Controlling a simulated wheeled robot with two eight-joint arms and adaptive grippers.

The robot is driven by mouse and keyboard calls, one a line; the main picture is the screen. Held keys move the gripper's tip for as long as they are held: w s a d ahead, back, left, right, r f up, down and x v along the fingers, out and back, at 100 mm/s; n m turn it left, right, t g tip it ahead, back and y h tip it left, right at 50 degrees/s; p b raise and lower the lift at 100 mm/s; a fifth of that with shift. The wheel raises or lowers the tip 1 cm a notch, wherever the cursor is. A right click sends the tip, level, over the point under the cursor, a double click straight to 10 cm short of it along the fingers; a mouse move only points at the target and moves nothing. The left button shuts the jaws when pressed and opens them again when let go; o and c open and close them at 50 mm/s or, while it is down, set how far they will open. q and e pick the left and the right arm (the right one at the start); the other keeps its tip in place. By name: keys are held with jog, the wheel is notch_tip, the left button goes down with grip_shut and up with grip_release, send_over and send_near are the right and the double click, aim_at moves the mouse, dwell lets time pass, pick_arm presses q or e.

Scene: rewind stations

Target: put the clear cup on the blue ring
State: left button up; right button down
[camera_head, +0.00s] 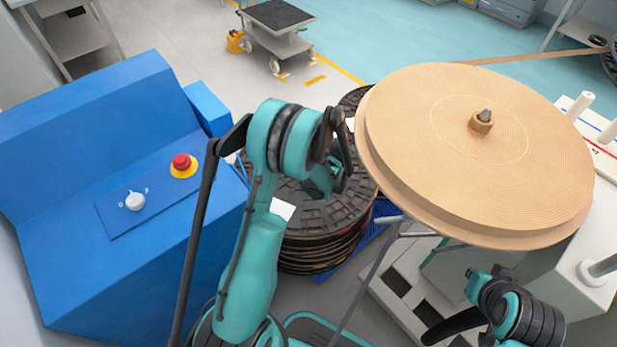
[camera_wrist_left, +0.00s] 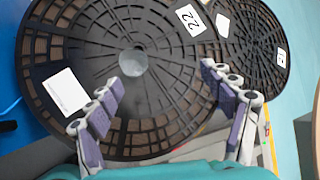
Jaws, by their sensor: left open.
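I see no clear cup and no blue ring that I can make out in either view. My left gripper (camera_head: 335,165) is over the stack of dark reels in the head view, partly hidden by its own arm. In the left wrist view its two fingers (camera_wrist_left: 160,88) are apart, with nothing between them, above a black slotted reel (camera_wrist_left: 165,105). At the reel's middle is a round grey spot (camera_wrist_left: 132,63); I cannot tell whether it is a hole or something set there. Part of my right arm shows at the lower right; its gripper is not visible.
A large tan roll (camera_head: 430,130) on a spindle fills the right side. A blue console (camera_head: 90,260) with a red button (camera_head: 181,162) and white knob (camera_head: 135,201) stands left. A second reel (camera_wrist_left: 262,50) lies beside the first. A cart (camera_head: 285,45) stands behind on open floor.

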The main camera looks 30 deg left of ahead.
pick_arm(q)
jog(key=a+f+m, duration=0.1)
jog(key=f+m, duration=0.1)
jog(key=f, duration=0.3)
jog(key=w+a+f+m+y, duration=0.1)
jog(key=a+f+m, duration=0.1)
jog(key=f, duration=0.3)
jog(key=a+f+m+b, duration=0.1)
jog(key=a+f+m, duration=0.1)
jog(key=f, duration=0.3)
jog(key=shift+w+f, duration=0.25)
jog(key=shift+f, duration=0.15)
jog(key=b+x, duration=0.2)
jog(key=x, duration=0.1)
jog(key=s+x, duration=0.1)
jog(key=x, duration=0.1)
jog(key=shift+f+b, duration=0.4)
jog(key=shift+w+a+f, duration=0.1)
jog(key=shift+w, duration=0.1)
jog(key=c, duration=1.2)
